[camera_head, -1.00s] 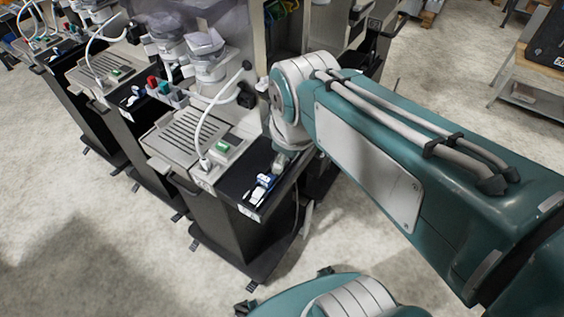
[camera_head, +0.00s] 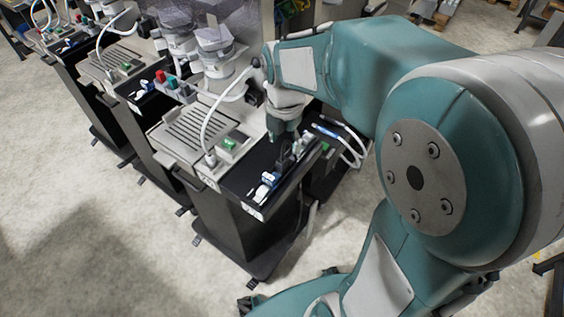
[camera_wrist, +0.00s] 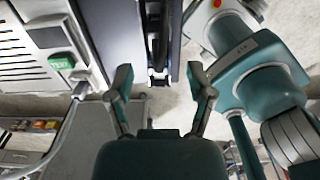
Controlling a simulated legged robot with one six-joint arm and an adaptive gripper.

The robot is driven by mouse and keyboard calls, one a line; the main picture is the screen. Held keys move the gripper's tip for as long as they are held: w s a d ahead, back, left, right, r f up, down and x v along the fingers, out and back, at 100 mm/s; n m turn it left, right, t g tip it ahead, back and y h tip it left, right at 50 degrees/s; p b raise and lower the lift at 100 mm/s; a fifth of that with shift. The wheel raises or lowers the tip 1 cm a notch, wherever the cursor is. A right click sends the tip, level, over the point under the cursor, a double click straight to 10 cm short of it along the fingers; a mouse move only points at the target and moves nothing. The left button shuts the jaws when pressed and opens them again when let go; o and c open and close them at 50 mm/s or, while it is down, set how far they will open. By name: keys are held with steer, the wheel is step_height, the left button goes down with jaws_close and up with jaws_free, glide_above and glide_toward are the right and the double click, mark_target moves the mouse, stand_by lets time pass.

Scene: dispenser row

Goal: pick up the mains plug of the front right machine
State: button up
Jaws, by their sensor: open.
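The front right machine (camera_head: 234,222) is a dark cabinet with a ribbed drip grid, a green label and a black side shelf on top. My gripper (camera_head: 288,154) points down over this shelf, behind a small blue and white item (camera_head: 266,184). In the wrist view my gripper (camera_wrist: 161,88) is open, its two fingers spread apart. A small dark piece with pale spots (camera_wrist: 159,77) shows between the fingertips, untouched as far as I can see. I cannot tell whether it is the mains plug. I cannot pick out the plug surely in the head view.
A white hose (camera_head: 207,127) arches over the drip grid, left of my gripper. White cables (camera_head: 352,150) loop right of the shelf. More machines stand in a row to the left (camera_head: 107,70). The pale floor (camera_head: 60,190) at front left is clear.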

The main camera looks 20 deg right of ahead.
mark_target(282, 160)
steer(key=f, duration=0.2)
steer(key=shift+a+f, duration=0.25)
steer(key=shift+f, duration=0.15)
steer(key=f, duration=0.4)
steer(key=shift+w+f, duration=0.25)
steer(key=shift+f, duration=0.15)
jaws_close()
